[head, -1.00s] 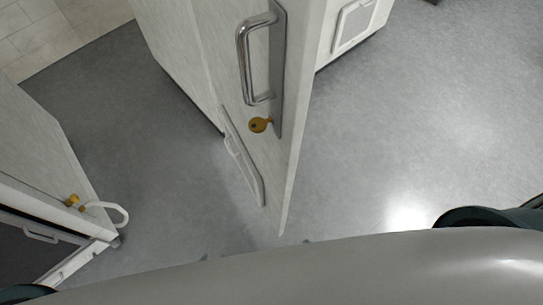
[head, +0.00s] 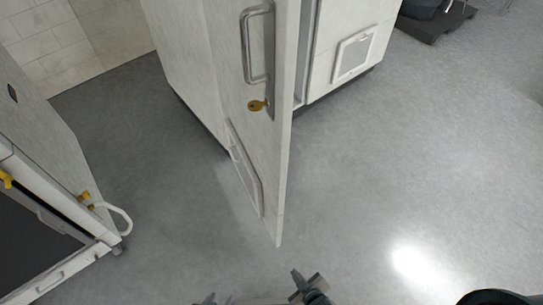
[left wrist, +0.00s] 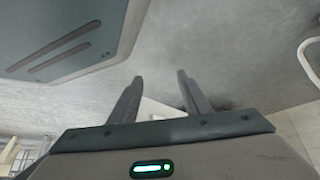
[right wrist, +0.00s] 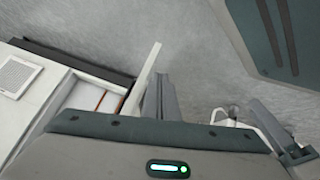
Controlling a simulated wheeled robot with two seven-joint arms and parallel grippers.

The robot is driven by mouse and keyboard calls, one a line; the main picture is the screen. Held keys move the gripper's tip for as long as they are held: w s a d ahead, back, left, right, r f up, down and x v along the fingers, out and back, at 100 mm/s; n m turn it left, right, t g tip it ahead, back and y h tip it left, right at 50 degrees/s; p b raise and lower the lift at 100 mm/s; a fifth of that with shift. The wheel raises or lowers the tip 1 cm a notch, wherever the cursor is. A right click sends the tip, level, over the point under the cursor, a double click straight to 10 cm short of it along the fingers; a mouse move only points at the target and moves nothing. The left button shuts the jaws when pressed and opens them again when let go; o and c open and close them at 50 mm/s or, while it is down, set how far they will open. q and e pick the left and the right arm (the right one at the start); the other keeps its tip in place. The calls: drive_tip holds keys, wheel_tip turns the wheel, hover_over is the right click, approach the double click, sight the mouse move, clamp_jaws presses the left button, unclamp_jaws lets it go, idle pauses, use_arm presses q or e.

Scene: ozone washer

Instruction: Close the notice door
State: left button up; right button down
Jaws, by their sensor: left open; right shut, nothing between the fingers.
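The notice door (head: 236,105) is a tall pale panel standing open, nearly edge-on, in the middle of the head view. My right gripper (head: 308,283) is shut and empty, below the door's near corner.
The cabinet opening shows right of the door, beside a vented white panel (head: 354,55). A dark pallet-like base (head: 436,25) lies at far right. Grey floor (head: 430,150) is clear at right.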

drive_tip(key=w+a+r+n+t, duration=0.1)
drive_tip(key=w+a+r+n, duration=0.15)
drive_tip(key=r, duration=0.25)
drive_tip(key=w+a+r+n+t, duration=0.1)
drive_tip(key=w+a+r+n, duration=0.1)
drive_tip(key=a+r, duration=0.25)
use_arm(q)
drive_tip(key=s+a+f+g+p, duration=0.1)
drive_tip(key=s+a+g+p, duration=0.1)
drive_tip(key=s, duration=0.5)
drive_tip(key=s+a+f+g+y+p, duration=0.1)
drive_tip(key=s+a, duration=0.3)
drive_tip(key=s, duration=0.4)
drive_tip(key=shift+f+g+p, duration=0.6)
drive_tip(key=shift+f, duration=0.05)
use_arm(e)
wheel_tip(320, 180, up, 40)
drive_tip(key=n+t, duration=0.7)
drive_tip(key=t, duration=0.1)
hover_over(268, 148)
drive_tip(key=s, duration=0.5)
drive_tip(key=shift+a, duration=0.25)
drive_tip(key=shift+w+d, duration=0.1)
drive_tip(key=shift+d, duration=0.1)
